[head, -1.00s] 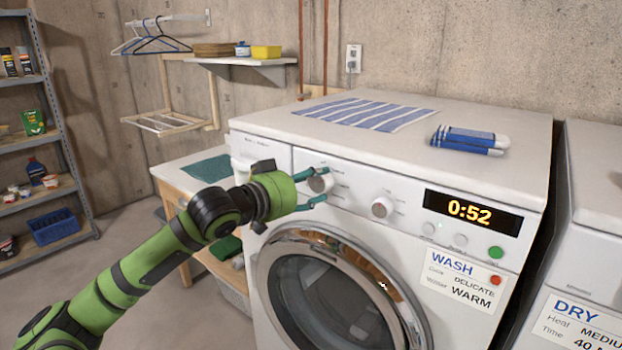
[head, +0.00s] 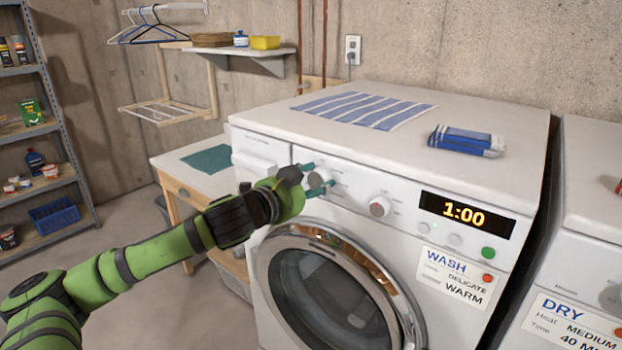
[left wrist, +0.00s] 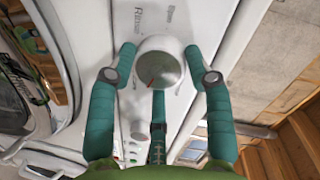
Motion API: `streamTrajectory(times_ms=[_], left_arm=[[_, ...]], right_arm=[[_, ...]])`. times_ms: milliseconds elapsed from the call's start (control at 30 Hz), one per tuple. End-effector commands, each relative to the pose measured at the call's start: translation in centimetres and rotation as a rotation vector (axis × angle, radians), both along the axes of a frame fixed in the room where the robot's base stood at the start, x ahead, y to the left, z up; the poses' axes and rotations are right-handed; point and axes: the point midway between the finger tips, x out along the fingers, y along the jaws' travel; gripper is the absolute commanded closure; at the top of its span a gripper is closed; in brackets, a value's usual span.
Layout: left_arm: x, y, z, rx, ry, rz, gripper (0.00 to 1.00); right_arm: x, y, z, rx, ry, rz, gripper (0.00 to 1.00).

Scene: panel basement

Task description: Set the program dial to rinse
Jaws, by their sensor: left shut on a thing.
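The program dial (head: 317,178) is the left, white round knob on the washer's front panel. My left gripper (head: 319,176) is shut on it, with a teal finger on either side. In the left wrist view the dial (left wrist: 160,70) sits between the fingertips of my left gripper (left wrist: 161,54), and its grey face carries a short red mark. Small printed words, one apparently "Rinse", stand on the panel above it in that view. The display (head: 465,215) reads 1:00. My right gripper is not in view.
A second knob (head: 380,207) is right of the dial, and a green button (head: 488,253) is further right. The round washer door (head: 330,290) is below. A striped cloth (head: 363,110) and a folded blue-white cloth (head: 466,141) lie on top.

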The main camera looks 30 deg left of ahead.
Motion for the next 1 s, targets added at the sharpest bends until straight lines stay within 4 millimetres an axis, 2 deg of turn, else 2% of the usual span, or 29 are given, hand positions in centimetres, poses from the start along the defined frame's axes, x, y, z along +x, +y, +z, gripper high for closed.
streamTrajectory(times_ms=[33,67,1000], left_arm=[[0.0,0.0,1.1,0.048,-0.025,-0.002,0.82],[0.0,0.0,1.1,0.077,-0.027,-0.001,0.82],[0.0,-0.3,0.3,0.966,-0.092,0.002,0.82]], right_arm=[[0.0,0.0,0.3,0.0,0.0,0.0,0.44],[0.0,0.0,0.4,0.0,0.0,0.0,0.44],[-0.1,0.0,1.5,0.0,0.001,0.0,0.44]])
